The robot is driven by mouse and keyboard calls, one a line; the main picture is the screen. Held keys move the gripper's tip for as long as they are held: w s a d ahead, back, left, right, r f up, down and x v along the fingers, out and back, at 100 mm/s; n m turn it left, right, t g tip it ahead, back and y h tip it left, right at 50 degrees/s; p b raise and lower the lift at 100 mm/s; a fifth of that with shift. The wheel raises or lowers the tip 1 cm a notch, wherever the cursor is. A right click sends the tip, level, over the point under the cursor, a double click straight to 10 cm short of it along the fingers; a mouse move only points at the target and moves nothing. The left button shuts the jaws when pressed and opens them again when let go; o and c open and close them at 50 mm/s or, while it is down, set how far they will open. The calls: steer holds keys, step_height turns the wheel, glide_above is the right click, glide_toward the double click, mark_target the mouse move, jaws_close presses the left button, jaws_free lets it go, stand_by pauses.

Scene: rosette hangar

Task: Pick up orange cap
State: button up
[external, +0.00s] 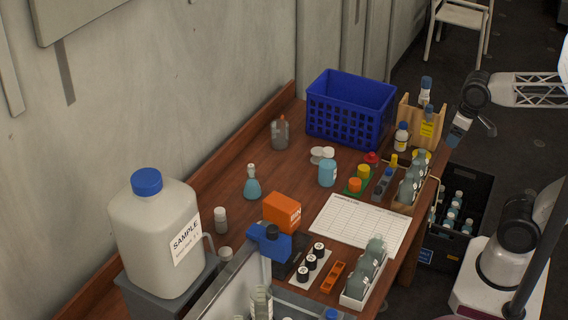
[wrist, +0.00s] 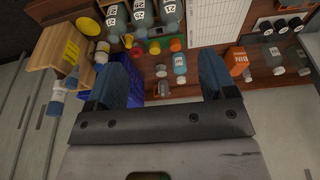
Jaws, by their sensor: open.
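My gripper (external: 457,131) is beyond the table's right edge in the external view, well apart from the caps. In the wrist view my gripper (wrist: 165,80) is open, its two blue fingers wide apart with nothing between them.
A blue basket (external: 350,108), a wooden rack (external: 420,124) and a teal-labelled jar (external: 328,173) stand near the caps. A red-capped item (external: 371,158) is close behind. A paper sheet (external: 357,223) lies in front. A dark crate (external: 462,205) is below the table's right edge.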

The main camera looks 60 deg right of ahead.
steer(key=w+d+n+t+h, duration=0.2)
steer(key=w+n+h, duration=0.5)
steer(key=w+n, duration=0.5)
steer(key=w+a+n+t+h, duration=0.1)
steer(key=w+a+n+t, duration=0.25)
steer(key=w+n, duration=0.35)
steer(key=w+a+n+t, duration=0.3)
steer(key=w+a+n, duration=0.2)
steer(key=n, duration=0.5)
glide_toward(355, 185)
steer(key=shift+w+d+f+g, duration=0.15)
steer(key=shift+w+d, duration=0.2)
steer(key=shift+d, duration=0.2)
steer(key=shift+w+d+r+g, duration=0.1)
steer(key=shift+w+d, duration=0.25)
steer(key=shift+d, duration=0.2)
steer(key=shift+f, duration=0.1)
steer(key=shift+d, duration=0.1)
